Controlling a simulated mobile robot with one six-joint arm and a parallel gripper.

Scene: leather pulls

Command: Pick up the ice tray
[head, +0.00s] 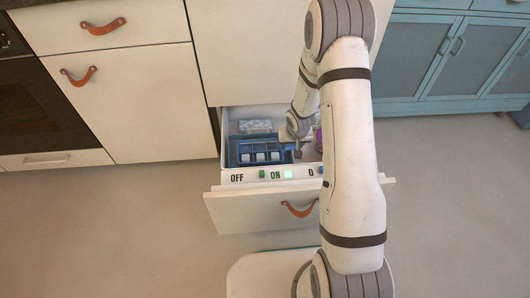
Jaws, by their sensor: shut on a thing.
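The ice tray (243,147) is blue with pale cubes in its cells. It is in the left part of the open drawer, close behind the drawer's front panel. My gripper (297,153) reaches down into the drawer at the tray's right end and is shut on the tray there. My arm hides part of the gripper and the right side of the drawer. Whether the tray touches the drawer floor cannot be told.
The open drawer (226,127) has a white strip (250,176) marked OFF and ON, with small buttons and a green light. A pale blue pack (255,126) lies behind the tray. A purple thing (318,138) is partly hidden by my arm. The floor (110,230) at left is clear.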

